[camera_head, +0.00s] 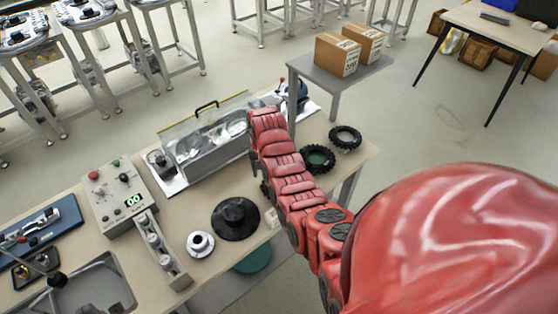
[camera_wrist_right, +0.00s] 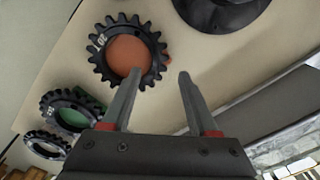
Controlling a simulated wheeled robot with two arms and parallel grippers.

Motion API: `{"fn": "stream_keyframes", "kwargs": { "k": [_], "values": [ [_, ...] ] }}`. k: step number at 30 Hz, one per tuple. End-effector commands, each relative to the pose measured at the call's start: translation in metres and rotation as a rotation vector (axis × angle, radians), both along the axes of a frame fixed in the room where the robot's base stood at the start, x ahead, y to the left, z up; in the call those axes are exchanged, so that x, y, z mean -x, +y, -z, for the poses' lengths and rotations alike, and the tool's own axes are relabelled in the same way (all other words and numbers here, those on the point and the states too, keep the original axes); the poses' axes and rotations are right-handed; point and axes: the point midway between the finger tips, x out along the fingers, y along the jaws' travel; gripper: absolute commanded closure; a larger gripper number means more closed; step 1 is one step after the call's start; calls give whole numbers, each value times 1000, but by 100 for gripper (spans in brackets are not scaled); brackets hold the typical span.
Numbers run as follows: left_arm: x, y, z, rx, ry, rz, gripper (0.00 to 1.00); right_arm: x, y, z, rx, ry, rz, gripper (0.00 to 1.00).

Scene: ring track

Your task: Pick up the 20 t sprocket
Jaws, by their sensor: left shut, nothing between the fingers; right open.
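The 20 t sprocket (camera_wrist_right: 128,52) is a black toothed ring lying flat on the bench, with the brown-orange bench part showing through its hole. In the head view my right arm hides most of it.
A green-centred sprocket (camera_head: 318,158) and another black sprocket (camera_head: 344,137) lie farther along the bench. A black disc-shaped part (camera_head: 235,218) and a white flanged part (camera_head: 200,244) lie nearer. A grey machine tray (camera_head: 205,155) stands behind, and a control box (camera_head: 120,200) left.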

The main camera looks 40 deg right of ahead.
Motion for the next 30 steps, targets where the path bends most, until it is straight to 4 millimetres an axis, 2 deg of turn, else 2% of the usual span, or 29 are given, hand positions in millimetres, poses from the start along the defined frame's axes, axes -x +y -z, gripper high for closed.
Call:
{"fn": "stream_keyframes", "kwargs": {
  "k": [6, 9, 17, 27, 30],
  "values": [
    [0, 0, 0, 0, 0, 0, 100, 5, 0, 29, -1, 2, 1, 40],
    [0, 0, 9, 0, 0, 0, 100, 5, 0, 46, -1, 4, 0, 40],
    [0, 0, 8, 0, 0, 0, 100, 3, 0, 48, 0, -1, 0, 40],
    [0, 0, 8, 0, 0, 0, 100, 4, 0, 48, 0, 0, 0, 100],
    [0, 0, 8, 0, 0, 0, 100, 4, 0, 48, 0, 0, 0, 100]
  ]
}}
